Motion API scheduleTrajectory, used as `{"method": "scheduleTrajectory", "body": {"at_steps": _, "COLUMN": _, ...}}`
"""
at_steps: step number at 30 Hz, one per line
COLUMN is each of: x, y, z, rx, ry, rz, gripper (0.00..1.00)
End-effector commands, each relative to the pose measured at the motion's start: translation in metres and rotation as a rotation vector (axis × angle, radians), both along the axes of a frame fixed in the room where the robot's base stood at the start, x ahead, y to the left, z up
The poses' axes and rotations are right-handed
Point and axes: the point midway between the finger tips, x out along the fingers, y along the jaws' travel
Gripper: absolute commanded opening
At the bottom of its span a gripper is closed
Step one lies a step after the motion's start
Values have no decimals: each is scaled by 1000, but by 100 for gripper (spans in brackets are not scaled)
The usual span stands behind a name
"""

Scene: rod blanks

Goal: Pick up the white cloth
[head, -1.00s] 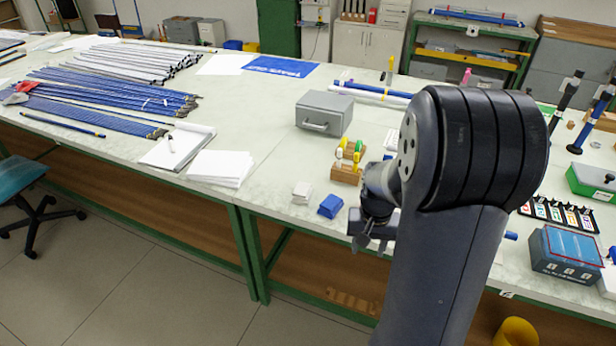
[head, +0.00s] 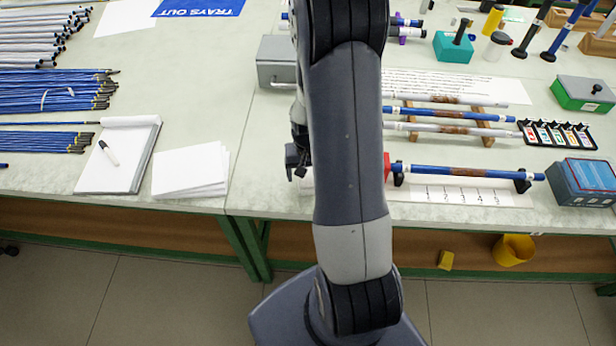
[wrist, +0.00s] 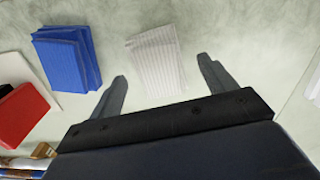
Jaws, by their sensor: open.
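The white cloth (wrist: 157,60) is a small folded stack with fine ribbing, lying on the pale table top. In the wrist view it lies between and just ahead of my gripper's fingers (wrist: 162,70), with a gap on each side. The fingers are apart and hold nothing. I cannot tell how high they are above the table. In the head view, part of my gripper (head: 297,160) shows at the left of my arm, over the table near its front edge.
A folded blue cloth (wrist: 68,58) lies close left of the white one. A red object (wrist: 25,115) is farther left. A grey box (head: 276,62) stands behind my gripper. Paper (head: 191,170) lies to the left; rods on rests (head: 460,172) are to the right.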

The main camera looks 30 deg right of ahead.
Motion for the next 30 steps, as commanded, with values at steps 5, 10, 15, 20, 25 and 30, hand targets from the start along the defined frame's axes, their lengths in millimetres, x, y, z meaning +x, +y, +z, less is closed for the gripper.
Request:
{"method": "scheduleTrajectory", "body": {"at_steps": 5, "x": 0, "y": 0, "z": -12, "rx": 0, "ry": 0, "rz": 0, "gripper": 79}}
{"method": "scheduleTrajectory", "body": {"at_steps": 10, "x": 0, "y": 0, "z": -14, "rx": 0, "ry": -1, "rz": 0, "gripper": 79}}
{"method": "scheduleTrajectory", "body": {"at_steps": 15, "x": 0, "y": 0, "z": -14, "rx": 0, "ry": -1, "rz": 0, "gripper": 72}}
{"method": "scheduleTrajectory", "body": {"at_steps": 20, "x": 0, "y": 0, "z": -14, "rx": 0, "ry": -1, "rz": 0, "gripper": 59}}
{"method": "scheduleTrajectory", "body": {"at_steps": 25, "x": 0, "y": 0, "z": -14, "rx": 0, "ry": -1, "rz": 0, "gripper": 46}}
{"method": "scheduleTrajectory", "body": {"at_steps": 30, "x": 0, "y": 0, "z": -14, "rx": 0, "ry": -1, "rz": 0, "gripper": 32}}
